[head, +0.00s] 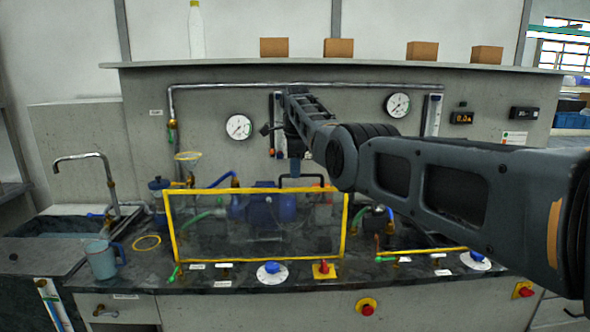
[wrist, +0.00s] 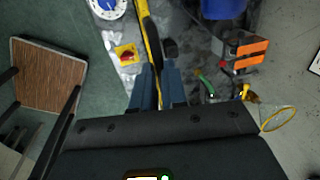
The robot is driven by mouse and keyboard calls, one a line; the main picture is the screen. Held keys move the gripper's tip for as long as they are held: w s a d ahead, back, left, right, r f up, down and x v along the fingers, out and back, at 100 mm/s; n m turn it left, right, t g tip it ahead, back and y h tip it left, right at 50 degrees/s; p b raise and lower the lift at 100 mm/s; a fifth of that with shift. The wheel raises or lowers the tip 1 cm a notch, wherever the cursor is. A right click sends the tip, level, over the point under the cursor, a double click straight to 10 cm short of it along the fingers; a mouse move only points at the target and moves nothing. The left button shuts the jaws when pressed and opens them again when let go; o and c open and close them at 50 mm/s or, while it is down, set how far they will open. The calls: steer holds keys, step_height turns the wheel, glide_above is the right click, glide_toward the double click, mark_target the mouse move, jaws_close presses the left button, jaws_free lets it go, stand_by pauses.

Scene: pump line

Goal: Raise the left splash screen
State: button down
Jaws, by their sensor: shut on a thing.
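The left splash screen (head: 173,226) is a clear panel in a yellow frame. In the head view it stands upright along the front of the bench, before the blue pump (head: 262,203). My gripper (head: 295,180) points down at the middle of its top edge, and my arm comes in from the right. In the wrist view the yellow frame bar (wrist: 152,38) runs between the blue fingers of my gripper (wrist: 160,70), which are shut on it. The exact contact is partly hidden by the fingers.
A blue-white dial (head: 272,272) and a red knob on a yellow plate (head: 324,269) sit in front of the screen. A blue jug (head: 101,260) and a yellow ring (head: 147,243) are to the left. A brown-topped stool (wrist: 47,75) stands near the bench.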

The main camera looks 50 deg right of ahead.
steer(key=shift+r, duration=0.3)
steer(key=c, duration=1.4)
jaws_free()
steer(key=shift+o, duration=1.2)
step_height(320, 180, up, 8)
steer(key=s+a+b, duration=0.1)
steer(key=shift+f, duration=0.2)
steer(key=shift+a, duration=0.1)
